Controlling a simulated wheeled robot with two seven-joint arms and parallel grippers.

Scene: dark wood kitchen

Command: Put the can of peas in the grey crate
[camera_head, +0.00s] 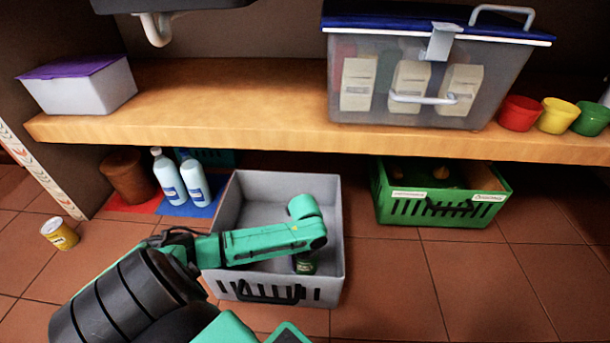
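The grey crate (334,262) stands on the tiled floor in front of the shelf, open at the top. My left arm comes in from the left and reaches over it. A small dark green can (306,266), likely the can of peas, shows inside the crate, just below the end of my arm. Its top is hidden by the arm, and its label is too small to read. My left gripper's fingers are hidden behind the arm, so I cannot tell whether they touch the can. My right gripper is not in view.
A yellow can (60,234) stands on the floor at the left. White bottles (169,180) and a brown pot (128,177) are left of the crate. A green crate (440,202) stands to the right. The wooden shelf (230,105) overhangs behind. The right front floor is clear.

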